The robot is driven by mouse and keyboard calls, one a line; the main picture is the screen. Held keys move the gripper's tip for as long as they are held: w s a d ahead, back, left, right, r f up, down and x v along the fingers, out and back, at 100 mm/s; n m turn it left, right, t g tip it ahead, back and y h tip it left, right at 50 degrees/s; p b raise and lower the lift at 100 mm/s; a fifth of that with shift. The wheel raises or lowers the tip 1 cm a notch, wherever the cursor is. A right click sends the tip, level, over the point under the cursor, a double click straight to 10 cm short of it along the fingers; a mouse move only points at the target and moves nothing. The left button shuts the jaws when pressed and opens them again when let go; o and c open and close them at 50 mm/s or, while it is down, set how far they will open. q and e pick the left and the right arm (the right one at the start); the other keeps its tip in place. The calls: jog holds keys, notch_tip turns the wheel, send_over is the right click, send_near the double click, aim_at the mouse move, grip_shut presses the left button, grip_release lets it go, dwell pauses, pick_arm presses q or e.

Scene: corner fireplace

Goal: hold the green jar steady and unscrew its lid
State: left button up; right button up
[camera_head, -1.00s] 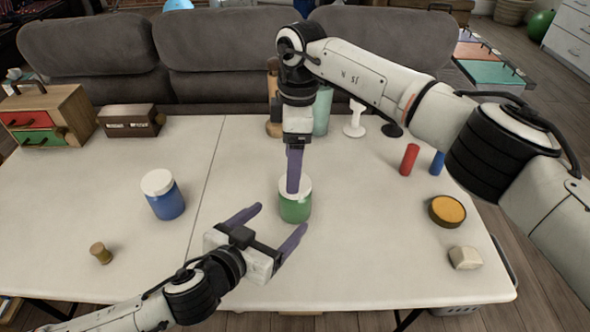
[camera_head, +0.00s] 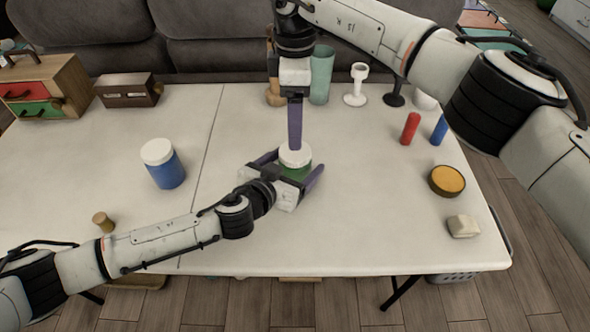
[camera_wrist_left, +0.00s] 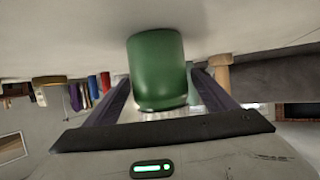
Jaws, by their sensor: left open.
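The green jar (camera_head: 297,171) with its white lid (camera_head: 295,156) stands upright on the table, right of its middle seam. My left gripper (camera_head: 289,169) is open, with one purple finger on each side of the jar. In the left wrist view the jar (camera_wrist_left: 157,72) sits between the two spread fingers, with a gap visible on at least the left side. My right gripper (camera_head: 295,146) points straight down at the lid from above. Its fingers line up in this view, so its opening and any contact with the lid are hidden.
A blue jar (camera_head: 164,164) with a white lid stands to the left. A wooden peg (camera_head: 103,222) is at the front left. Red (camera_head: 410,128) and blue (camera_head: 439,130) cylinders, an orange-topped round tin (camera_head: 447,181) and a pale block (camera_head: 463,226) stand to the right.

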aim_at(295, 153)
pick_arm(q)
jog(key=c, duration=1.9)
grip_shut()
pick_arm(e)
jog(key=n, duration=0.4)
jog(key=shift+r, duration=0.1)
jog(key=shift+n, duration=0.3)
jog(key=shift+f, duration=3.85)
